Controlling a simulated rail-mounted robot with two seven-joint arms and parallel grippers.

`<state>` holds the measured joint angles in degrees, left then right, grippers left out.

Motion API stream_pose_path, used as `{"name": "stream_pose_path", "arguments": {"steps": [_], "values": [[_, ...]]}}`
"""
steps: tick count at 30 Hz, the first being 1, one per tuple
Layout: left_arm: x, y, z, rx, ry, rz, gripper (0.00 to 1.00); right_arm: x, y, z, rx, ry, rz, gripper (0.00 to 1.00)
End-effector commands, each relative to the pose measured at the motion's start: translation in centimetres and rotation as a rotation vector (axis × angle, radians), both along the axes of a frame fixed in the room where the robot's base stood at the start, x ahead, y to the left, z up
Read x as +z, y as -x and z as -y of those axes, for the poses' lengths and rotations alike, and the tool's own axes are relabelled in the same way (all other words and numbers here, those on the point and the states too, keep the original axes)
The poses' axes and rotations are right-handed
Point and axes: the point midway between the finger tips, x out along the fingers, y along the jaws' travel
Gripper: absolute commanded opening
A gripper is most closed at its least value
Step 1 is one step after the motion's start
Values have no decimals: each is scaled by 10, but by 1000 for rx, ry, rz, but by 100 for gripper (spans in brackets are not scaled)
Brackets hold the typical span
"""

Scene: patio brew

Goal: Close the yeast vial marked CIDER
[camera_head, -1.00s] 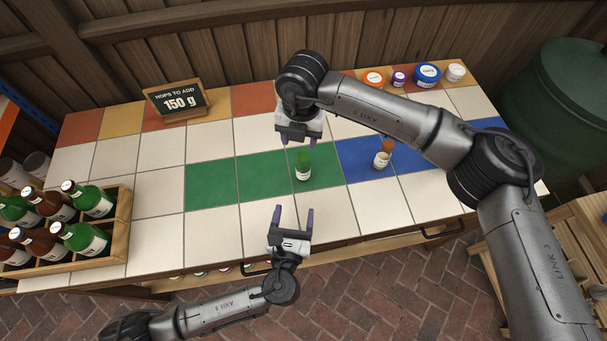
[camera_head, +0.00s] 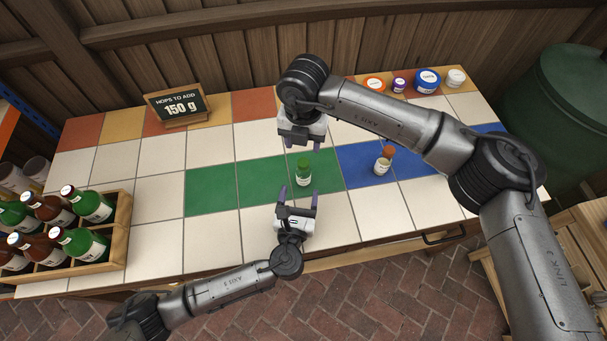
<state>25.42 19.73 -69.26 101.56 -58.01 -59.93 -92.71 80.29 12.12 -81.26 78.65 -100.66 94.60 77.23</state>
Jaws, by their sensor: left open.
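A small vial with a green cap (camera_head: 303,172) stands upright on the green tiles. A second small vial (camera_head: 382,166) with a pale yellowish body and an orange cap (camera_head: 388,152) stands on the blue tiles to its right. Their labels are too small to read, and I cannot tell how firmly either cap is seated. My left gripper (camera_head: 298,197) is open and empty, its fingers pointing towards the green-capped vial from just in front of it. My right gripper (camera_head: 299,142) is above the tiles behind the green-capped vial; its finger gap is not clear.
A wooden crate of bottles (camera_head: 122,235) stands at the left. A sign reading 150 g (camera_head: 177,107) is at the back. Several lidded jars (camera_head: 427,82) line the back right. My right arm spans above the right side. White tiles (camera_head: 155,240) are clear at left of centre.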

Motion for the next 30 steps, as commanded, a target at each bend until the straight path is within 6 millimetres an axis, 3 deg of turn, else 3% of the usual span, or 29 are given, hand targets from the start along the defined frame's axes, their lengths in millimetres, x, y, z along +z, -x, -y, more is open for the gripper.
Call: {"name": "stream_pose_path", "arguments": {"steps": [6, 12, 18, 30], "values": [[1, -36, 6, 1, -2, 2, 71, 0, 0, 0, 0, 0, 0, 52], [0, -57, 9, 0, -1, 1, 71, 0, 0, 0, 0, 0, 0, 52], [0, -68, 10, 0, 0, 0, 71, 0, 0, 0, 0, 0, 0, 52], [0, -70, 11, 0, 0, 0, 70, 0, 0, 0, 0, 0, 0, 52]]}}
